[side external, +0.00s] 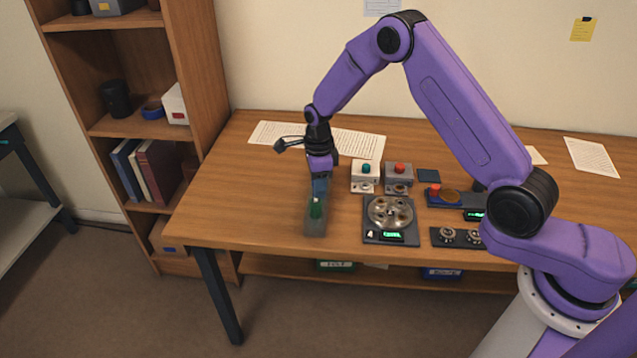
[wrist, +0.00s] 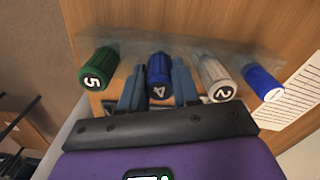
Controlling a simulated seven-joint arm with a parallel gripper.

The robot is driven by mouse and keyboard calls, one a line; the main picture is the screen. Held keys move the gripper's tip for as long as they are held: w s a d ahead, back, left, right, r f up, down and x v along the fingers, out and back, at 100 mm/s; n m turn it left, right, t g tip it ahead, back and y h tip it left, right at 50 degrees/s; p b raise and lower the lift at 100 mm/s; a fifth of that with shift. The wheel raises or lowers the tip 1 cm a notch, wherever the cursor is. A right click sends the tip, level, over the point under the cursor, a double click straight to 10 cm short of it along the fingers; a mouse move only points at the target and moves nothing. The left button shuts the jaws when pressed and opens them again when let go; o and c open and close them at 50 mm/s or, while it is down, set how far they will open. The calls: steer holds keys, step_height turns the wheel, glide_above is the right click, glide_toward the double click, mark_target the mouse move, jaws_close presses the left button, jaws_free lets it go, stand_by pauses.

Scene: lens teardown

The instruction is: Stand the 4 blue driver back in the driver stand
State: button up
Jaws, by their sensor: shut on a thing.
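The blue driver marked 4 (wrist: 159,72) is between the two fingers of my gripper (wrist: 158,84) in the wrist view, and the fingers are shut on its handle. The driver stand (side external: 316,226) is a grey, partly see-through block near the table's front left; its edge also shows in the wrist view (wrist: 190,48). My gripper (side external: 319,188) points down over the stand in the side view. The 4 driver lines up in the row between its neighbours. Its shaft is hidden, so I cannot tell whether it is seated.
A green driver marked 5 (wrist: 97,70) stands left of the held one. A white driver marked 2 (wrist: 216,78) and another blue driver (wrist: 264,83) are on the right. A round tray device (side external: 391,214) and button boxes (side external: 365,176) sit right of the stand.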

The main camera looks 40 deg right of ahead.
steer(key=shift+f, duration=0.2)
steer(key=o, duration=1.5)
steer(key=shift+o, duration=0.2)
steer(key=shift+r, duration=3.45)
